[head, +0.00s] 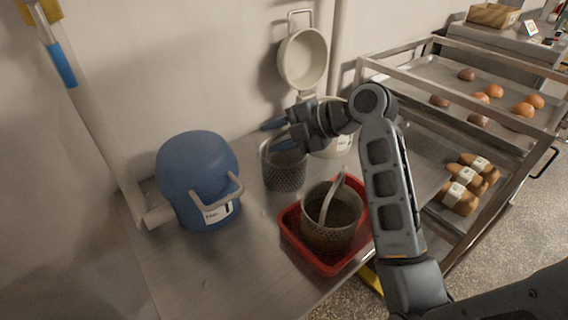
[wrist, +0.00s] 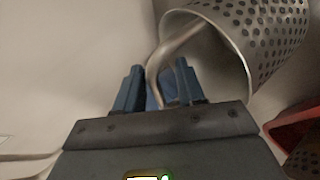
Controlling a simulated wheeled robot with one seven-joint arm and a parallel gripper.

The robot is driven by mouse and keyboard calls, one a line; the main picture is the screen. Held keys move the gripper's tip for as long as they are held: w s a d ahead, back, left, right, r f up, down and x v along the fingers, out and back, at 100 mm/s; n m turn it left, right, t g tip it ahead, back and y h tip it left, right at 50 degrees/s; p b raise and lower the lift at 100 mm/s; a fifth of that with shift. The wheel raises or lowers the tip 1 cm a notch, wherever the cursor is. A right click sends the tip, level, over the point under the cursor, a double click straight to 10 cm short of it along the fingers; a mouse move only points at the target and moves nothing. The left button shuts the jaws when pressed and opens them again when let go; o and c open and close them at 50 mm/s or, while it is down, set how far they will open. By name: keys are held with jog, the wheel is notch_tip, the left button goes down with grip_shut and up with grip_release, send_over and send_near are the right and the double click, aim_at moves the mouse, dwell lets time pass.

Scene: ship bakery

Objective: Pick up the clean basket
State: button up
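A grey perforated metal basket (head: 283,172), the clean-looking one, stands on the metal counter behind the red tray. It also shows in the wrist view (wrist: 262,30), with its bent rod handle (wrist: 172,48). My gripper (head: 278,136) is above this basket, its two blue fingers apart. In the wrist view my gripper (wrist: 158,82) has the handle between its fingers, with gaps visible. A second perforated basket (head: 330,238), with a brownish, soiled look, stands in the red tray (head: 297,244). My arm hides some of the area behind it.
A blue rounded container (head: 197,170) with a handle and label stands at the left of the counter (head: 190,282). A pale pot (head: 340,143) stands behind the gripper. A pan (head: 303,60) hangs on the wall. A bread rack (head: 436,122) is at right.

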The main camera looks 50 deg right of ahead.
grip_shut()
dwell(0.7)
